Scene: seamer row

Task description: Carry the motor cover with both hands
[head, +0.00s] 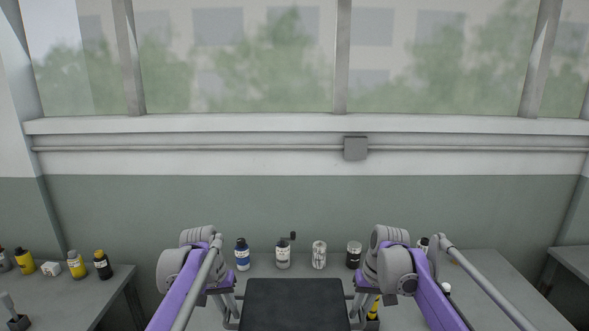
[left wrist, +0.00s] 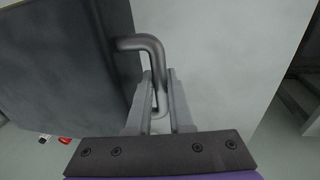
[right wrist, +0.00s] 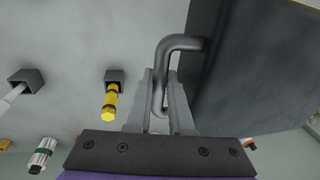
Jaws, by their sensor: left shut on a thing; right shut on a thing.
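The motor cover (head: 293,304) is a dark, flat-topped box between my two arms at the bottom middle of the head view. It has a bent grey handle on each side. My left gripper (left wrist: 160,100) is shut on one handle (left wrist: 148,43), with the cover's dark side (left wrist: 75,60) at the left of that view. My right gripper (right wrist: 161,100) is shut on the other handle (right wrist: 180,42), with the cover (right wrist: 260,65) at the right of that view. The cover's underside is hidden, so I cannot tell whether it touches the bench.
The right wrist view shows a yellow-handled tool (right wrist: 110,100) in a holder. Another bench (head: 75,300) with bottles is at the left.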

